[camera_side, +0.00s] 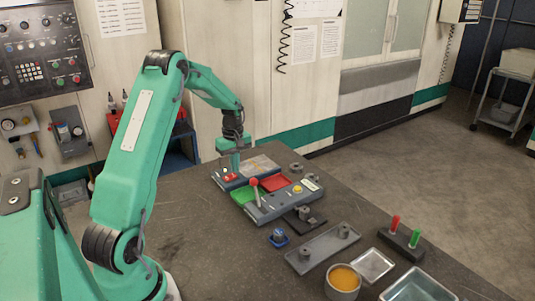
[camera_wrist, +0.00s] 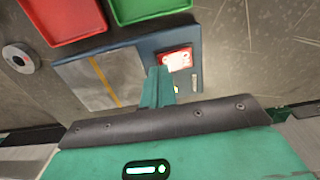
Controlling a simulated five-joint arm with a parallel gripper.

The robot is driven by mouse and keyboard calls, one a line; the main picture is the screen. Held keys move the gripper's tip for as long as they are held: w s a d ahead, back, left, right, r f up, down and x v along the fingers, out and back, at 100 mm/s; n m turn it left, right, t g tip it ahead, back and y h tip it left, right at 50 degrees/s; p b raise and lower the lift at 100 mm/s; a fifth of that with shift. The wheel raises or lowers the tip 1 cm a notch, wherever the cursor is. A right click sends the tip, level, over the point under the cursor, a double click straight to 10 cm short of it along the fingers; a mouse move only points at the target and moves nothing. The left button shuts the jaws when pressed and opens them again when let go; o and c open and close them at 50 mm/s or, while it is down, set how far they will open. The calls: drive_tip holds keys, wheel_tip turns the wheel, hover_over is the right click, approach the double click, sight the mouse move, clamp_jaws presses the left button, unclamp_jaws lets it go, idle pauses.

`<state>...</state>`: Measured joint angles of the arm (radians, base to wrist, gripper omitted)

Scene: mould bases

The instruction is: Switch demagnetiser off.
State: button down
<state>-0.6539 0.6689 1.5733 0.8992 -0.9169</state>
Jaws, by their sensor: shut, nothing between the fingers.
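The demagnetiser (camera_side: 262,163) is a low blue-grey box with a pale metal top plate. It also shows in the wrist view (camera_wrist: 112,82), where a yellow line crosses the plate. A red rocker switch (camera_wrist: 174,59) sits beside the plate, with a bright glare on part of it. In the side view the red switch (camera_side: 230,177) shows at the near left end. My gripper (camera_side: 235,171) points down just over that end, with green fingers shut and empty. In the wrist view the fingertips (camera_wrist: 158,73) are close beside the switch and cover part of the box; I cannot tell whether they touch.
A red tray (camera_side: 276,183) and a green tray (camera_side: 243,196) lie close by. A lever with a red knob (camera_side: 254,183) and a yellow button (camera_side: 297,188) stand on a grey panel. A bowl (camera_side: 343,284) and red and green handles (camera_side: 395,222) are nearer.

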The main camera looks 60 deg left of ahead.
drive_tip(key=shift+f, duration=0.75)
idle(0.6)
drive_tip(key=shift+r, duration=3.55)
drive_tip(key=s+d+r+m+t, duration=0.15)
drive_tip(key=d+r+m, duration=0.25)
drive_tip(key=d+r, duration=0.4)
drive_tip(key=s+d+r+m+t, duration=0.1)
drive_tip(key=s+d+r+m, duration=0.3)
drive_tip(key=d, duration=0.6)
drive_tip(key=s+d+r+m+t, duration=0.2)
drive_tip(key=s+d+m+t, duration=0.1)
drive_tip(key=s+d+m, duration=0.7)
drive_tip(key=s+d, duration=0.3)
drive_tip(key=shift+d+r, duration=0.2)
drive_tip(key=shift+d, duration=0.05)
